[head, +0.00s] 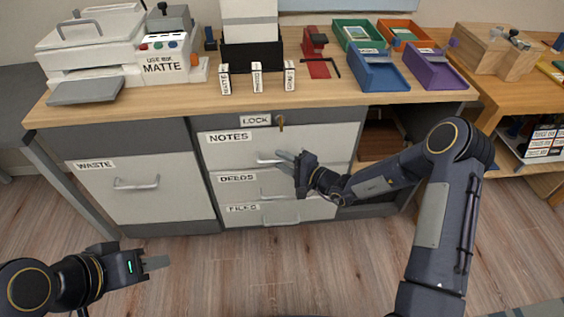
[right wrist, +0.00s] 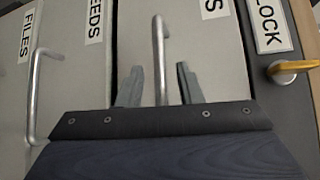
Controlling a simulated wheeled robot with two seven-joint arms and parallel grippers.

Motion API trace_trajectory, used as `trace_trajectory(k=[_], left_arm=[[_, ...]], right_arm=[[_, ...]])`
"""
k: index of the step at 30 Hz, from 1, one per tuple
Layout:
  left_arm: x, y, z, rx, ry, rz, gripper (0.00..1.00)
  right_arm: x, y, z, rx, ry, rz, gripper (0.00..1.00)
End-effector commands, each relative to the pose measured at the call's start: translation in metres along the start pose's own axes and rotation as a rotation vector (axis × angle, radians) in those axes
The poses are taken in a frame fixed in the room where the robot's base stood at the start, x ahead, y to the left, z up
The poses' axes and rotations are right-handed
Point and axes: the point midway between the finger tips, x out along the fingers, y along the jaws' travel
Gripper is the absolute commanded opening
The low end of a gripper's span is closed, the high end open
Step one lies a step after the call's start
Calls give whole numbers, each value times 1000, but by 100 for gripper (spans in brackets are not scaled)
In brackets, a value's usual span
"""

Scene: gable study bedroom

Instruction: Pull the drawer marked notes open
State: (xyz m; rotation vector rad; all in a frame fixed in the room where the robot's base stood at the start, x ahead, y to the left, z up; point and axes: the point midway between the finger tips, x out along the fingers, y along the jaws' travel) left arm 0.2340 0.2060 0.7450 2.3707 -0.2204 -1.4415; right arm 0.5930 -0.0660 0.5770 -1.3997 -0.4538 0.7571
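The notes drawer (head: 325,140) is the wide light-grey top drawer under the desk, labelled NOTES (head: 230,137). Its front looks flush with the cabinet. Its metal bar handle (head: 267,161) is partly hidden by my right gripper (head: 284,157) in the head view. In the right wrist view the handle (right wrist: 160,60) runs between the two spread fingers of my right gripper (right wrist: 158,85), with a gap on each side. A gold key (head: 280,121) sits beside the LOCK label (head: 256,120). My left gripper (head: 155,262) is low over the floor, away from the drawers; its opening is unclear.
The deeds drawer (head: 312,181) and files drawer (head: 307,210) lie below, each with a bar handle. The waste drawer (head: 130,200) is at the left. The desk top (head: 185,105) above holds a printer (head: 100,45) and trays. The floor in front is clear.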

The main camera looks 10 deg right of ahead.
Motion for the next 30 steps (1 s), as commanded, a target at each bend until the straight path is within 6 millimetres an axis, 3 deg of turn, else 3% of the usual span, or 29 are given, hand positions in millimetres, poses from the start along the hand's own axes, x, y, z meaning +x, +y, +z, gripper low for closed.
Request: trace_trajectory(k=[11,18,30], left_arm=[[1,0,1,0,0,0,36],[1,0,1,0,0,0,36],[1,-1,1,0,0,0,36]], right_arm=[[8,0,0,1,1,0,33],[8,0,0,0,0,0,1],[7,0,1,0,0,0,0]])
